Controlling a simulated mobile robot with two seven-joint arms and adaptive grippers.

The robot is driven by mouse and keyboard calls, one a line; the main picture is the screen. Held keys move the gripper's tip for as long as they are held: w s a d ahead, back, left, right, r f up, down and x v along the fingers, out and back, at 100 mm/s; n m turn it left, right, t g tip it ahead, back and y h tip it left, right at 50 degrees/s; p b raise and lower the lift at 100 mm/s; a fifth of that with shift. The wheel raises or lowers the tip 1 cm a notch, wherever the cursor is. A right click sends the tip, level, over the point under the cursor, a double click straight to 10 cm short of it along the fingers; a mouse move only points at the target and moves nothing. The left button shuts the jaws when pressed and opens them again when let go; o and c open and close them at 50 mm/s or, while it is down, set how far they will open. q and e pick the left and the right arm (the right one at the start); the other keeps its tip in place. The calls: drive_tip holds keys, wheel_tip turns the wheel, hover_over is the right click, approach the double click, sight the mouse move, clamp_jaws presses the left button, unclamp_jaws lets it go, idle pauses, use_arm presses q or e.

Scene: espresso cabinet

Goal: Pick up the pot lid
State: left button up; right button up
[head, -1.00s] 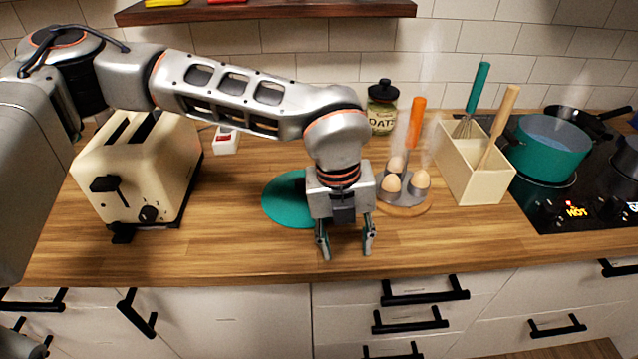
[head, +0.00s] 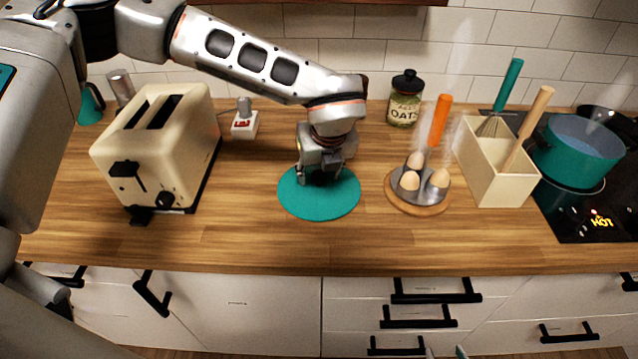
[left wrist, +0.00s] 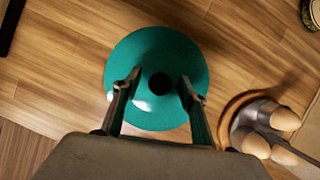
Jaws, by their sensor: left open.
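The pot lid is a round teal disc (head: 318,205) lying on the wooden counter, right of the toaster. In the left wrist view the lid (left wrist: 185,60) shows a dark round knob (left wrist: 159,83) near its middle. My left gripper (head: 320,178) is over the lid and hides the knob in the head view. In the left wrist view my left gripper (left wrist: 158,80) is open, one finger on each side of the knob, with gaps between. I cannot tell how far above the lid the fingertips are. My right gripper is not in view.
An egg holder with eggs (head: 418,195) stands close right of the lid. A cream toaster (head: 165,150) stands left, an oats jar (head: 405,100) behind. A utensil box (head: 497,170) and teal pot (head: 575,155) are further right. The counter in front is clear.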

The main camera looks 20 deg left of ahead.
use_arm(q)
drive_tip(key=shift+w+f, duration=0.15)
drive_tip(key=shift+f, duration=0.2)
clamp_jaws()
drive_tip(key=shift+r, duration=0.1)
